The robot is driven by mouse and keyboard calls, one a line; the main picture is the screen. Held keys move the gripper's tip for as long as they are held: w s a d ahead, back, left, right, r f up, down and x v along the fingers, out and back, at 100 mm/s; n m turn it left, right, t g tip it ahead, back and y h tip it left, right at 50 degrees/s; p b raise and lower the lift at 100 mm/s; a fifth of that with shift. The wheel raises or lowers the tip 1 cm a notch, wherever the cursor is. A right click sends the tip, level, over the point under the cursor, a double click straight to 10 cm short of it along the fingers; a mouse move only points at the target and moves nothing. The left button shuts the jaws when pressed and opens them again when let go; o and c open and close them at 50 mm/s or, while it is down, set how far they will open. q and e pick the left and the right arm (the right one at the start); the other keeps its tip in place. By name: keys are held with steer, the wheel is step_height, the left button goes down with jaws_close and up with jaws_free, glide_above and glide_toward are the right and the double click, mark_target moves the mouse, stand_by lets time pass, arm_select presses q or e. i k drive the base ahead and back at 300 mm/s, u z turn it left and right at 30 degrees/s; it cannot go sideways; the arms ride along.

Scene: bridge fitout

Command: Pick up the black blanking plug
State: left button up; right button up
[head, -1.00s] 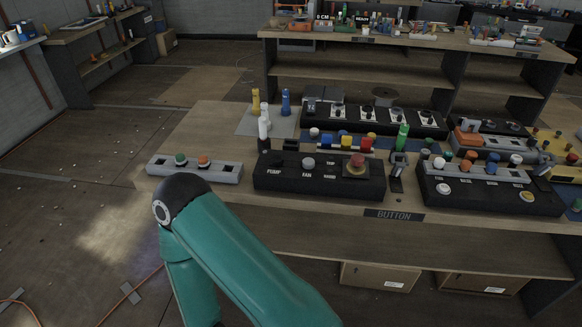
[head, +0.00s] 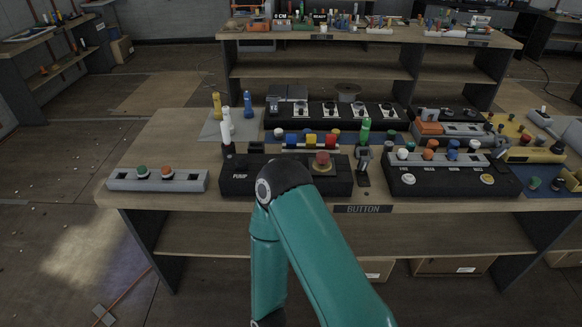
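I cannot single out a black blanking plug with certainty. A small black piece (head: 256,148) sits behind the black PUMP box (head: 236,182) on the near bench, but it is too small to tell what it is. One of my teal arms rises from the bottom edge, with its black joint in front of the PUMP box, hiding part of it. Neither of my grippers shows in the head view.
The bench (head: 160,150) holds a grey strip with green and orange buttons (head: 190,181), a black box with yellow and white buttons (head: 440,182), a row of coloured buttons (head: 312,141) and upright bottles (head: 248,106). The bench's left end is mostly clear.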

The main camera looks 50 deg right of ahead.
mark_target(241, 165)
steer(key=z, duration=0.55)
steer(key=i, duration=1.05)
steer(key=z, duration=0.05)
